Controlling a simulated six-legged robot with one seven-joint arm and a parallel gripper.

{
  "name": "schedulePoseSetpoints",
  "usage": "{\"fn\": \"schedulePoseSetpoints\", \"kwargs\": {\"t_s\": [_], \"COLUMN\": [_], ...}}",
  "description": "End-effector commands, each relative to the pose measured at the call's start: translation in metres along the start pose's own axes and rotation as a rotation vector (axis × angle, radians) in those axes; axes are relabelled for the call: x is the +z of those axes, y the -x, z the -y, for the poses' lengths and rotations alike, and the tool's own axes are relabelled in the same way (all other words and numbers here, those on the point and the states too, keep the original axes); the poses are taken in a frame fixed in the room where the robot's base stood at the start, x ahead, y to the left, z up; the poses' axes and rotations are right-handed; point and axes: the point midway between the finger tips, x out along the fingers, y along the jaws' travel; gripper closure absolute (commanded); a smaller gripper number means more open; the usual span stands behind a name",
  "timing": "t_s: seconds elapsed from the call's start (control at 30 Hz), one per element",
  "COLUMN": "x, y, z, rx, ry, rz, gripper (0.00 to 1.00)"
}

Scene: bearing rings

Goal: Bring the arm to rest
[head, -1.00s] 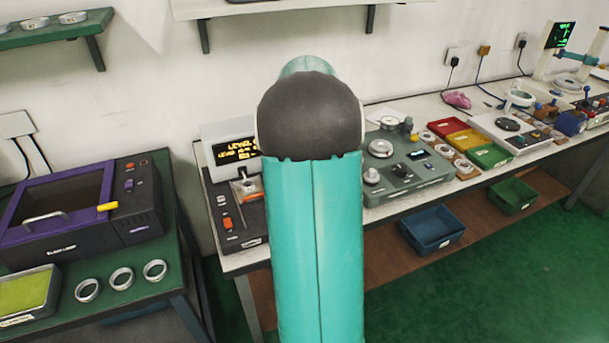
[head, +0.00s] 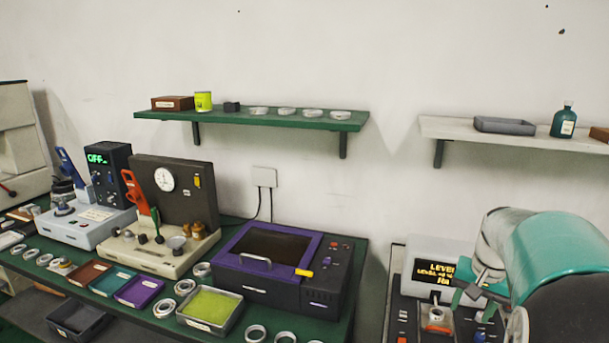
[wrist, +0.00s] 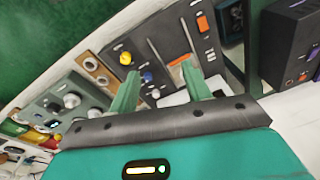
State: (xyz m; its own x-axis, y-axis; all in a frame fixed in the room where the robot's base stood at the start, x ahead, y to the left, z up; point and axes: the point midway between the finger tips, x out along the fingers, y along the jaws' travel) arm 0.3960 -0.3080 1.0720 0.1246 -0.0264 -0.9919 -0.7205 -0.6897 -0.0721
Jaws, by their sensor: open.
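My gripper (wrist: 160,72) shows in the wrist view with its two green fingers apart. I see nothing held between them. They point toward the dark control panel (wrist: 163,38) of the tester with the yellow readout. In the head view my teal and grey arm fills the lower right and reaches over this tester (head: 437,268). The gripper end is small there and partly hidden by the arm. A light ring (head: 436,315) sits on the tester's orange seat, left of the gripper end. I cannot tell whether any finger touches the tester.
A green bench at left holds a purple-topped oven (head: 270,262), a tray of green material (head: 210,309), a gauge stand (head: 172,205) and several loose rings. A green shelf (head: 260,119) and a white shelf (head: 480,131) hang on the wall. The wall between them is bare.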

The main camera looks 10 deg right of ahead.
Motion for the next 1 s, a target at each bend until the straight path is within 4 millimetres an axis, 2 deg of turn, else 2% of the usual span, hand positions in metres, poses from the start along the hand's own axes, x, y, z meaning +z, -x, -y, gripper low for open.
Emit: {"fn": "schedulePoseSetpoints", "kwargs": {"t_s": [0.03,0.2,0.4,0.6,0.7,0.83,1.0], "x": [0.017,0.078,0.156,0.233,0.264,0.287,0.294], "y": [0.012,0.039,0.058,0.064,0.063,0.06,0.058], "z": [0.021,0.075,0.117,0.136,0.138,0.138,0.138], "rx": [-0.013,-0.048,-0.091,-0.134,-0.154,-0.168,-0.172], "ry": [0.055,0.227,0.431,0.63,0.711,0.778,0.799], "rz": [-0.024,-0.091,-0.171,-0.257,-0.294,-0.327,-0.337], "gripper": [0.52,0.52,0.52,0.52,0.52,0.52,0.52]}}
